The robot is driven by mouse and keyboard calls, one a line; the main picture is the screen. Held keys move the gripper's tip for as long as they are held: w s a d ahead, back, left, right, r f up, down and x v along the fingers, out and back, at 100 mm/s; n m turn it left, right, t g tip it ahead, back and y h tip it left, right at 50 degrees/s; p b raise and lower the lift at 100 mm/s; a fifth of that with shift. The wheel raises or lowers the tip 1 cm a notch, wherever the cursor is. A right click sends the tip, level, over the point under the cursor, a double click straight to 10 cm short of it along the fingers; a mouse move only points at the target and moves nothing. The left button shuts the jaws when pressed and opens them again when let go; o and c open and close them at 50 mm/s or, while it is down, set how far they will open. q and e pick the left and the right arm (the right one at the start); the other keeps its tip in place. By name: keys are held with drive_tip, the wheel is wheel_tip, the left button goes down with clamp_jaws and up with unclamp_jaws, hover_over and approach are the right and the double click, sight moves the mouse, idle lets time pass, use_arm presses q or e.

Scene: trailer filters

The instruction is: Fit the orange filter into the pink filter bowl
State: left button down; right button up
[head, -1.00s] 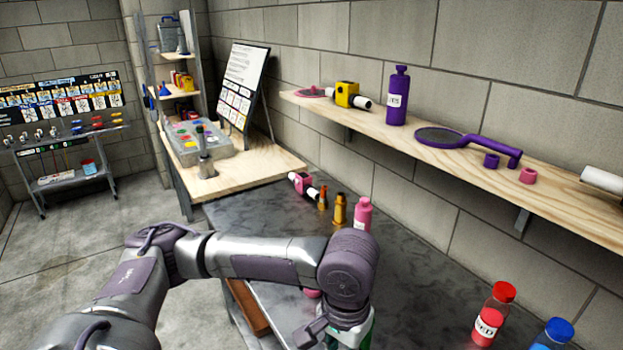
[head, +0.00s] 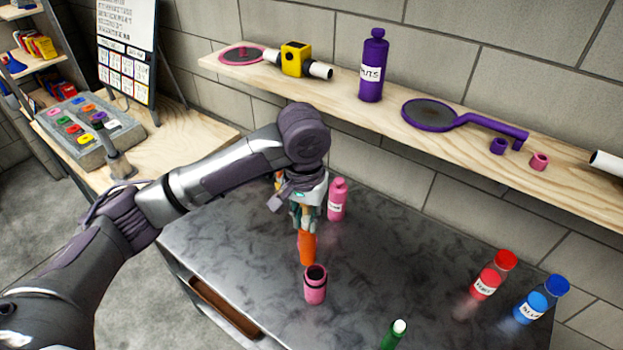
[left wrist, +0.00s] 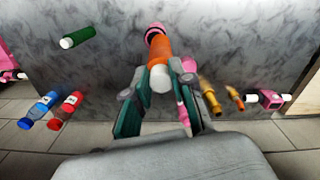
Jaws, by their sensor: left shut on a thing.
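My left gripper (head: 306,222) is shut on the orange filter (head: 307,248) and holds it pointing down above the metal table. The pink filter bowl (head: 315,289) stands upright on the table, its dark open top just below and slightly right of the filter's lower end. In the left wrist view, the filter (left wrist: 158,50) lies between the fingers (left wrist: 159,88) with a white end toward me. Its far end overlaps the pink bowl (left wrist: 154,32) in that view. I cannot tell whether they touch. My right gripper is not in view.
A pink bottle (head: 337,200) stands behind the gripper. Red (head: 487,283) and blue (head: 534,308) bottles are at the right, with a green bottle (head: 391,336) in front. A wooden shelf (head: 590,203) runs along the wall. Table between bowl and red bottle is clear.

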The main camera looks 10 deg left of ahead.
use_arm(q)
drive_tip(key=f, duration=0.1)
drive_tip(key=d+f, duration=0.1)
drive_tip(key=w+f+p, duration=0.1)
drive_tip(key=shift+d+f, duration=0.35)
drive_tip(key=shift+d, duration=0.05)
wheel_tip(320, 180, down, 5)
drive_tip(key=shift+r, duration=0.1)
wheel_tip(320, 180, down, 7)
drive_tip(key=b, duration=0.7)
drive_tip(key=shift+r, duration=0.2)
drive_tip(key=shift+f+b, duration=0.5)
drive_tip(key=shift+b, duration=0.35)
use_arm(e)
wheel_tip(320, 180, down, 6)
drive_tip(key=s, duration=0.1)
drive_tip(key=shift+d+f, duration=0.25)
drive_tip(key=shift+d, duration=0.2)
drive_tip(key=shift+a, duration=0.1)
